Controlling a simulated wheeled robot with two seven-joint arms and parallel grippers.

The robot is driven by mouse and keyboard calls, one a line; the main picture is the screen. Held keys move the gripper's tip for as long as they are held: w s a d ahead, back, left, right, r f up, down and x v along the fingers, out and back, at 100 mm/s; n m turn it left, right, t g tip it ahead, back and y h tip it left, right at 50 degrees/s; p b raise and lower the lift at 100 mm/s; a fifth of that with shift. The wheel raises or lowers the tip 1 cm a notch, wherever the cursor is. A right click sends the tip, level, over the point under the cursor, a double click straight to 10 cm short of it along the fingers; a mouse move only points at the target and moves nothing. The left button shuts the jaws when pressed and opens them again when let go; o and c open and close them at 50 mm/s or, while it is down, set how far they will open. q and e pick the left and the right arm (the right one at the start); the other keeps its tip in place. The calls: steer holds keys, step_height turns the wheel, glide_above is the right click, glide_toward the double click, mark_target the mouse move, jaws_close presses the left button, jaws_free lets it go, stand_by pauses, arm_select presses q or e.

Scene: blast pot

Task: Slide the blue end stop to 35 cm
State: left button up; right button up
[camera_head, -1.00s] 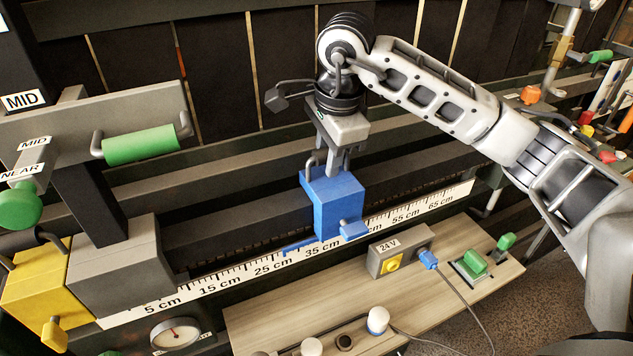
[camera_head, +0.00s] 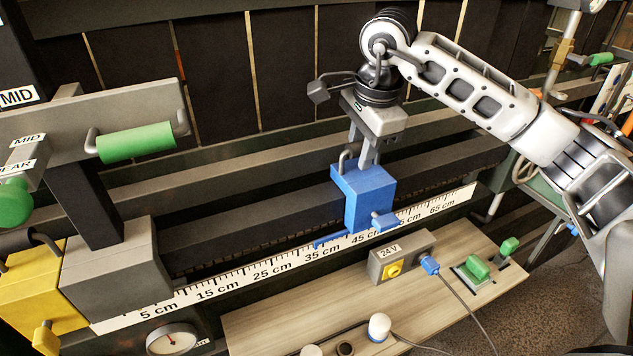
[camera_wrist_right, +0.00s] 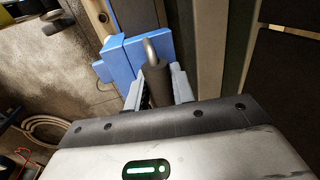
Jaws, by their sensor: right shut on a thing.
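The blue end stop (camera_head: 366,197) sits on the dark rail beside the white centimetre scale (camera_head: 250,272). Its thin blue pointer (camera_head: 330,240) reaches left along the scale, with its tip just above the "35 cm" label; the exact tick is too small to read. The block hides part of the scale beyond. The right wrist view shows the fingers (camera_wrist_right: 157,88) around the handle, with the blue block (camera_wrist_right: 130,55) behind. My left gripper is out of view.
A grey block (camera_head: 115,280) and a yellow block (camera_head: 35,290) stand at the scale's low end. In front is a wooden shelf (camera_head: 300,310) with a 24 V box (camera_head: 400,258), a blue plug and green switches. A green handle (camera_head: 135,143) is at upper left.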

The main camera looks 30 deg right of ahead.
steer(key=shift+d, duration=1)
stand_by(0.6)
stand_by(0.3)
steer(key=o, duration=1.5)
steer(key=shift+c, duration=0.2)
steer(key=shift+o, duration=1.3)
steer(key=shift+s+r, duration=0.1)
steer(key=shift+s, duration=0.05)
steer(key=shift+c, duration=0.5)
steer(key=shift+c, duration=0.2)
